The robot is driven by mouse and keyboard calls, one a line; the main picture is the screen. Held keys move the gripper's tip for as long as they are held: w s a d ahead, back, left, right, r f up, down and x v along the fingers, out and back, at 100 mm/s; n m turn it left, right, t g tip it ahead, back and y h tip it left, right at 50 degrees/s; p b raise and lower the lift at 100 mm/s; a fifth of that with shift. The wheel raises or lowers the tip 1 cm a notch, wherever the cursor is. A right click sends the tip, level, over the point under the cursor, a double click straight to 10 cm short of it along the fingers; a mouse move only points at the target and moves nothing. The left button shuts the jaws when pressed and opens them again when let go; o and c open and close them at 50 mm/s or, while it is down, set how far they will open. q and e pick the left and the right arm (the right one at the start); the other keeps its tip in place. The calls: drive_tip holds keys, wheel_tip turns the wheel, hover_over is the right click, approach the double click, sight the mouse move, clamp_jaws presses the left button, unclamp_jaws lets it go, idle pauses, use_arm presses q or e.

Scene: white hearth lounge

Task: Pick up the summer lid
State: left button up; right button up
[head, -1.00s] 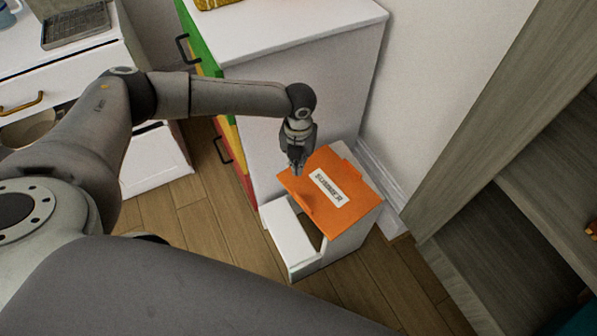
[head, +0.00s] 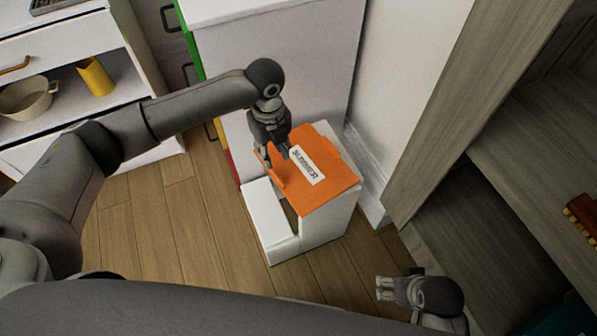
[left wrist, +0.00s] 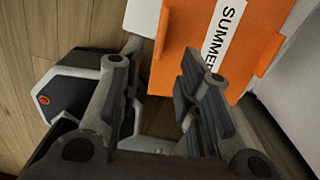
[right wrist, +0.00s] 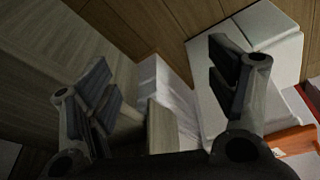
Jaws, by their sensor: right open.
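The orange summer lid (head: 325,185) with its white SUMMER label lies on top of a white box (head: 330,218) on the floor. My left gripper (head: 275,162) is at the lid's left edge, by an orange tab. In the left wrist view the lid (left wrist: 235,65) shows beyond my left gripper (left wrist: 158,80), whose fingers are spread with nothing visibly held. Whether a finger touches the lid I cannot tell. My right gripper (head: 386,289) is open and empty, to the lower right of the box. The lid's orange edge (right wrist: 292,140) also shows in the right wrist view.
A white cabinet (head: 285,60) with coloured drawer fronts stands behind the box, close to the wall. A grey wooden shelf unit (head: 520,150) is at the right. A white unit at the left holds a pot (head: 28,98) and a yellow cup (head: 95,77). Wooden floor (head: 160,220) is clear left of the box.

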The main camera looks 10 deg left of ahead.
use_arm(q)
drive_tip(key=b, duration=0.1)
hover_over(278, 176)
drive_tip(key=f, duration=0.5)
drive_tip(key=shift+s+a, duration=0.1)
drive_tip(key=shift+a, duration=0.15)
drive_tip(key=shift+f+b, duration=0.45)
drive_tip(key=shift+f, duration=0.35)
drive_tip(key=f+b, duration=0.1)
drive_tip(key=f, duration=0.2)
drive_tip(key=shift+d+f, duration=0.15)
drive_tip(key=shift+d, duration=0.05)
drive_tip(key=shift+f, duration=0.55)
clamp_jaws()
use_arm(e)
drive_tip(key=v, duration=0.7)
drive_tip(key=shift+w+r+t, duration=0.15)
drive_tip(key=shift+w+t, duration=0.05)
drive_tip(key=shift+t, duration=0.1)
drive_tip(key=shift+d, duration=0.15)
